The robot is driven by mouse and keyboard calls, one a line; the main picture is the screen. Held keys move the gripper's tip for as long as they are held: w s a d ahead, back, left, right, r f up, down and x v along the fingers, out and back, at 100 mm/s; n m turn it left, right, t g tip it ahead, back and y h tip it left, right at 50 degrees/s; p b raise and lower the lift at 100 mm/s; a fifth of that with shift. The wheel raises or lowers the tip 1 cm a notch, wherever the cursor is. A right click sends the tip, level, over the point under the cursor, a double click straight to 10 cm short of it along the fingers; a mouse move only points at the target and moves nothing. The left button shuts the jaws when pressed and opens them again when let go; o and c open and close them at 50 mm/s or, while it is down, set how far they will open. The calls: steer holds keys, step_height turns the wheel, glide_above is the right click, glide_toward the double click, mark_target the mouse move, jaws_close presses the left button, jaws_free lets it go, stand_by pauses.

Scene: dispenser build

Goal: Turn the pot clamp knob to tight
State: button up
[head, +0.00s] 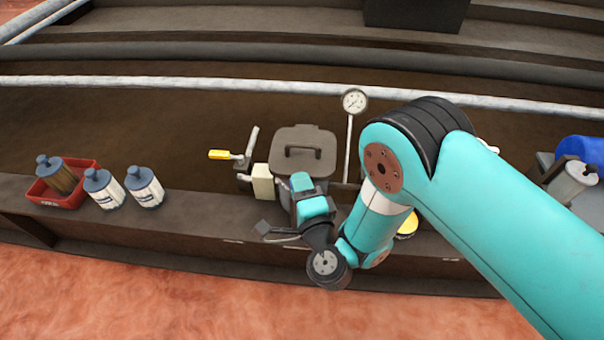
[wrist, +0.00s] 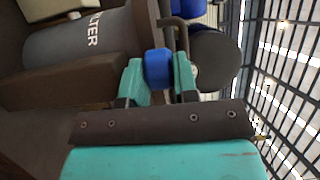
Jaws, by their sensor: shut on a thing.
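The filter pot is a dark grey vessel with a flat lid (head: 302,146) and a bar handle, standing on the bench in the middle of the head view. The knob's turn angle cannot be told.
A valve with a yellow handle (head: 220,155) is left of the pot, and a pressure gauge (head: 354,101) stands behind at right. A red tray (head: 48,198) with a canister and two white canisters (head: 104,189) (head: 145,187) are at far left. Bench between them and the valve is clear.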

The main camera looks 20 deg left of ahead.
steer(key=shift+s, duration=0.15)
stand_by(0.4)
steer(key=o, duration=0.6)
steer(key=shift+o, duration=0.2)
steer(key=shift+d, duration=0.1)
